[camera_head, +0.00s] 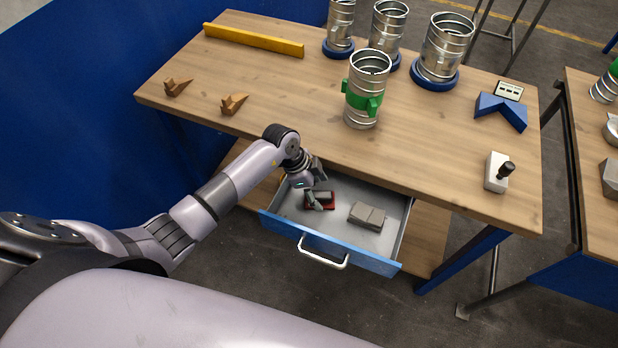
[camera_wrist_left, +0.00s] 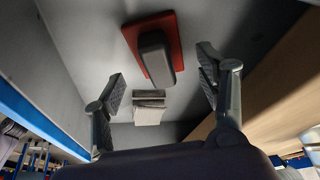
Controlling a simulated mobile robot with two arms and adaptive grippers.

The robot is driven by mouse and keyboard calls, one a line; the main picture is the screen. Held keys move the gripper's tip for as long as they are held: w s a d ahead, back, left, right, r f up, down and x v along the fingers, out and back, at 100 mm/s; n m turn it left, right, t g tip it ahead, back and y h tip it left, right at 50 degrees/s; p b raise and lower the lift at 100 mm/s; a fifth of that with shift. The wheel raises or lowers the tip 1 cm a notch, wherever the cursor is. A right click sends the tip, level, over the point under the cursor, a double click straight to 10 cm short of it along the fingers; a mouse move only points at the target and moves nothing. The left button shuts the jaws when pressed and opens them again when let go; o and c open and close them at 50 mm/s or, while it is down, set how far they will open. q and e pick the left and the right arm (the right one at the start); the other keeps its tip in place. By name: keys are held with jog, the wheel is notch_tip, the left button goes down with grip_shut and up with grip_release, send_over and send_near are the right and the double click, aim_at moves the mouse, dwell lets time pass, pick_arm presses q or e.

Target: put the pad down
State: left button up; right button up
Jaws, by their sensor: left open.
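A red pad with a grey grip block (camera_head: 327,199) lies in the open drawer (camera_head: 385,262), towards its left side. The wrist view shows the red plate (camera_wrist_left: 135,40) and the grey block (camera_wrist_left: 157,56) on it. My left gripper (camera_head: 316,187) reaches down into the drawer, right at the pad, and partly hides it. In the wrist view its two fingers (camera_wrist_left: 162,80) are spread apart, with the grey block between and beyond the tips and a gap on each side. My right gripper does not show.
A grey folded block (camera_head: 367,215) lies in the drawer to the right of the pad. The wooden bench top (camera_head: 260,70) overhangs the drawer. On it stand a duct piece with a green clamp (camera_head: 361,103), more metal ducts, and a grey joystick box (camera_head: 497,175).

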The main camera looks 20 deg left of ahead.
pick_arm(q)
jog(key=b+v, duration=0.1)
jog(key=v, duration=0.8)
jog(key=shift+r+b, duration=0.35)
jog(key=shift+r, duration=0.05)
